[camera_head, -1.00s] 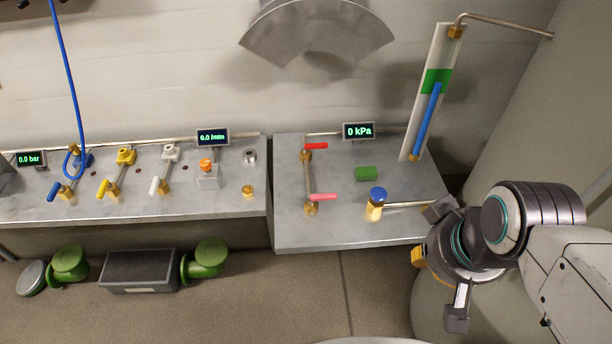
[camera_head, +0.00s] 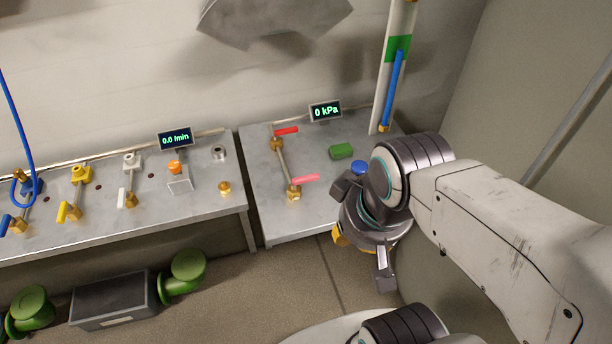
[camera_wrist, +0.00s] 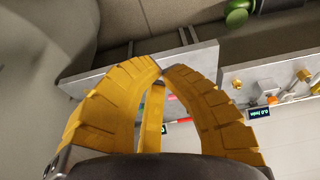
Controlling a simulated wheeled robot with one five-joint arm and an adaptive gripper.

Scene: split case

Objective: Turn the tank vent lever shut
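Two red-handled levers stand on brass fittings joined by a pipe on the right bench: a rear red lever (camera_head: 286,131) and a front pinkish-red lever (camera_head: 305,179). I cannot tell by label which is the tank vent lever. In the wrist view the rear red lever (camera_wrist: 184,120) and part of the front lever (camera_wrist: 172,97) show beyond my fingers. My gripper (camera_head: 340,237) hangs in front of the bench's right part, right of and apart from both levers. In the wrist view its yellow fingers (camera_wrist: 161,71) curve together at the tips, with nothing between them.
A blue cap (camera_head: 359,167), partly hidden by my wrist, and a green block (camera_head: 341,151) sit right of the levers. A display (camera_head: 325,110) reads 0 kPa. A gauge tube (camera_head: 394,90) stands behind. The left bench (camera_head: 205,205) carries several small valves.

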